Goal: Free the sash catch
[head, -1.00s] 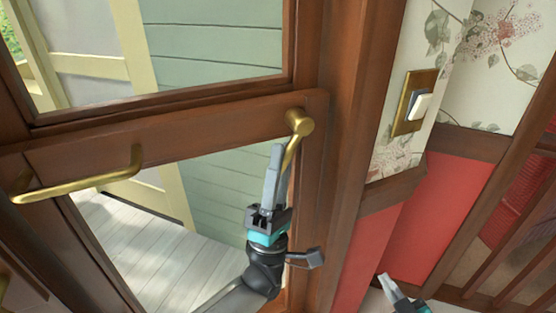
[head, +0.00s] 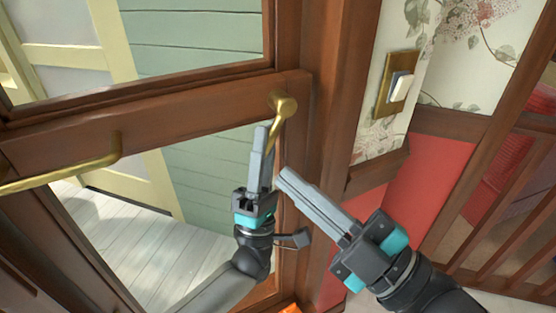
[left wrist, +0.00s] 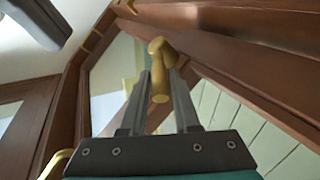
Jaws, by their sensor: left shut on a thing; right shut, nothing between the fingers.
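The sash catch is a brass lever handle (head: 284,106) on the right end of the brown wooden rail. Its arm hangs down and slightly left from its round knob. My left gripper (head: 263,132) is shut on the lever, seen from below. In the left wrist view the brass lever (left wrist: 159,84) sits between the two fingers. My right gripper (head: 284,178) is shut and empty, just right of and a little below my left fingertips. It points up and left, in front of the frame.
A long brass bar handle (head: 70,180) is on the same rail at left. A light switch (head: 397,92) with a brass plate is on the floral wall at right. Brown railings (head: 500,215) stand at far right. Glass panes show green siding and a pale deck outside.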

